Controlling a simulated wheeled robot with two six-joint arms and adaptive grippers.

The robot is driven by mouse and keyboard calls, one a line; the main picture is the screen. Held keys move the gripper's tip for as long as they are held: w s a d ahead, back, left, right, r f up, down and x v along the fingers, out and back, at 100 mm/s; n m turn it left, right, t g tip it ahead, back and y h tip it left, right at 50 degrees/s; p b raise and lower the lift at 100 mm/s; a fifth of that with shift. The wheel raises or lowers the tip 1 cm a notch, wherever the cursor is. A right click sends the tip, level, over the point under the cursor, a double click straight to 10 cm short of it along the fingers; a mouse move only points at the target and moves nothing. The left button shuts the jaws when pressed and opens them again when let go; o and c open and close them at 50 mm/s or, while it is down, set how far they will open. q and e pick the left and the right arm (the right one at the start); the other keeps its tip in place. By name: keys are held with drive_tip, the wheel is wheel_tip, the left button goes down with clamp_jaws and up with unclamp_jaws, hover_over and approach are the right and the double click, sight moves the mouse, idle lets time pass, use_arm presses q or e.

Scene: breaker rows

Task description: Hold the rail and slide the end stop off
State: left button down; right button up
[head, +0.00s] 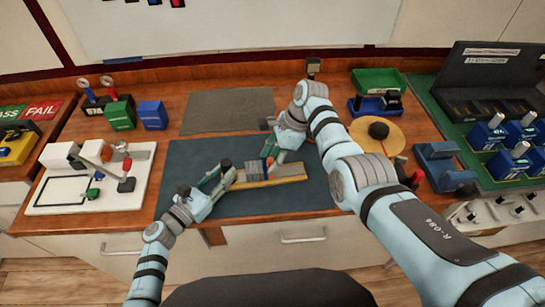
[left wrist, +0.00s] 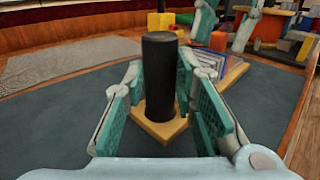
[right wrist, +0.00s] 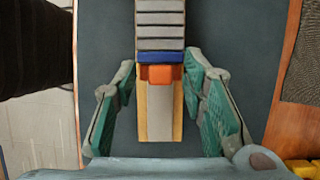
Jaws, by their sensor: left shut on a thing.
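The rail (head: 290,171) lies on the dark mat on a tan base, with a black upright post (left wrist: 160,75) at its left end. My left gripper (head: 224,174) is shut on this post. Grey modules (head: 253,171) and a blue one (right wrist: 160,57) sit in a row on the rail. The orange end stop (right wrist: 160,75) is against the blue module, with bare rail (right wrist: 160,112) beyond it. My right gripper (right wrist: 158,75) is open, its fingers on either side of the end stop, apart from it. In the head view, my right gripper (head: 273,157) partly hides the stop.
The dark mat (head: 200,155) is otherwise clear around the rail. A grey mat (head: 228,110) lies behind it. A white fixture (head: 60,197) stands at left, a round tan disc (head: 365,137) and a blue holder (head: 440,160) at right. Green and blue boxes (head: 152,115) stand back left.

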drive_tip(key=shift+c, duration=0.5)
clamp_jaws()
drive_tip(key=d, duration=0.6)
drive_tip(key=shift+w+d, duration=0.3)
drive_tip(key=shift+d, duration=0.05)
use_arm(q)
drive_tip(key=shift+a, duration=0.1)
use_arm(e)
drive_tip(key=shift+c, duration=0.9)
unclamp_jaws()
drive_tip(key=shift+o, duration=1.4)
drive_tip(key=shift+a, duration=0.15)
